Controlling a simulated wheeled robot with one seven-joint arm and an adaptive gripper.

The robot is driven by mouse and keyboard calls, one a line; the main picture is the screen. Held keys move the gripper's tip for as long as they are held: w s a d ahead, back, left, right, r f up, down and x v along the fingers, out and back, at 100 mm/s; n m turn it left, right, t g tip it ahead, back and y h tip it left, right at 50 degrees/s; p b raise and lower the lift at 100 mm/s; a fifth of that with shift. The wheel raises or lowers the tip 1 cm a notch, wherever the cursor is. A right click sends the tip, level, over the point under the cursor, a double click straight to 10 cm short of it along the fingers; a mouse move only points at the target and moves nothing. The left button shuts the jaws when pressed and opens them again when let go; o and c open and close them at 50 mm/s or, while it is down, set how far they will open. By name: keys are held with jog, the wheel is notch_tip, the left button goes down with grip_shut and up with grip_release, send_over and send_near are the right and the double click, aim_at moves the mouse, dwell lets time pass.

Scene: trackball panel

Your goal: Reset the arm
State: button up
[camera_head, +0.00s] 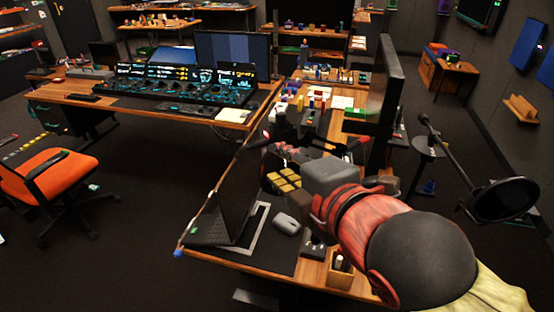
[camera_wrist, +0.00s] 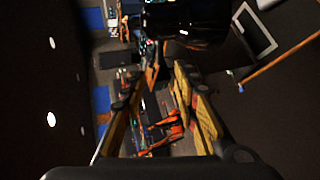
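My arm enters the head view at the lower right, with a dark rounded link and a red link ending in a grey block over the desk (camera_head: 313,265). My gripper (camera_wrist: 157,80) shows in the wrist view as two yellowish fingers with dark parts, spread apart. The gap between them is empty; the orange chair lies far beyond it. In the head view the gripper end is dark and cluttered, just left of the grey block. Yellow square pads (camera_head: 284,182) show beside it; I cannot tell what they belong to. No trackball is clearly visible.
A laptop (camera_head: 222,220) and a mouse (camera_head: 287,222) lie on the near desk. A monitor (camera_head: 386,105) stands behind my arm. A round dark filter on a boom (camera_head: 503,199) is at right. A console (camera_head: 185,88) and an orange chair (camera_head: 45,178) stand left, with open floor between.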

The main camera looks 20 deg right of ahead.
dwell(0.5)
jog(key=s+d+f+m+g, duration=0.1)
jog(key=s+f+m+g, duration=0.1)
jog(key=f+m, duration=0.4)
jog(key=s+d+f+m+g+p, duration=0.1)
jog(key=s+f+m+g, duration=0.1)
jog(key=f+m, duration=0.4)
jog(key=s+d+f+m+g+h+p, duration=0.1)
jog(key=s+f+m+g, duration=0.2)
jog(key=f+m, duration=0.3)
jog(key=shift+d+f+m+g, duration=0.2)
jog(key=shift+m+g, duration=0.2)
jog(key=shift+g, duration=0.4)
jog(key=shift+o, duration=0.2)
dwell(0.9)
